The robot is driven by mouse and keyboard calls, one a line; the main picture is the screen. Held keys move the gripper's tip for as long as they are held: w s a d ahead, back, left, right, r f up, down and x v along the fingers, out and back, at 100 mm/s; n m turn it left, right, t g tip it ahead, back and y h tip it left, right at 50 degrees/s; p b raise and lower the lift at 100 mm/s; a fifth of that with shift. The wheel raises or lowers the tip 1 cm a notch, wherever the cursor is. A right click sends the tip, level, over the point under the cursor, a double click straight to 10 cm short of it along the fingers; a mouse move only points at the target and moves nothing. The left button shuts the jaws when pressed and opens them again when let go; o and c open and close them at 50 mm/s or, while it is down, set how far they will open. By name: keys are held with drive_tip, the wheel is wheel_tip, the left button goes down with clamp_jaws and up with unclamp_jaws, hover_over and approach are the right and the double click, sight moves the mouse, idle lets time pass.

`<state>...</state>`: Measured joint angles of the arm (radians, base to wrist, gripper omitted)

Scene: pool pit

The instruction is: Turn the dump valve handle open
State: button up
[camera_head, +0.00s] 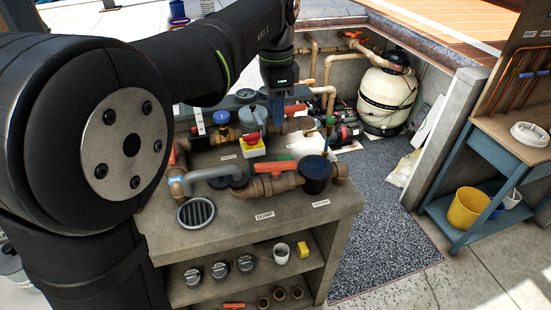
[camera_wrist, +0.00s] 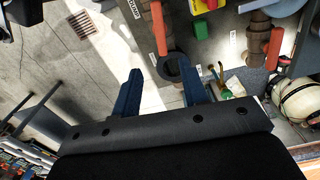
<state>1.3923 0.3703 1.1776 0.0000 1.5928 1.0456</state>
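The dump valve handle is an orange lever (camera_head: 275,168) on a brown pipe above the DUMP label (camera_head: 264,216) of the bench. It lies roughly along the pipe in the head view. An orange lever close to a label also shows at the top of the wrist view (camera_wrist: 158,28); it looks like the same handle. My gripper (camera_head: 278,118) is above the back part of the bench, behind and above the handle, and not touching it. In the wrist view my gripper's two blue fingers (camera_wrist: 163,92) stand wide apart with nothing held between them.
A black round lid (camera_head: 316,172) and a grey curved pipe (camera_head: 206,174) flank the handle. A red-topped yellow box (camera_head: 252,146) stands behind it. A second orange lever (camera_wrist: 273,50) shows in the wrist view. A cream filter tank (camera_head: 387,98) stands farther back. Gravel floor (camera_head: 385,235) is clear.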

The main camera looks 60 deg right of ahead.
sight(276, 163)
wheel_tip(276, 163, down, 15)
drive_tip(key=shift+f, duration=0.1)
drive_tip(key=shift+c, duration=0.4)
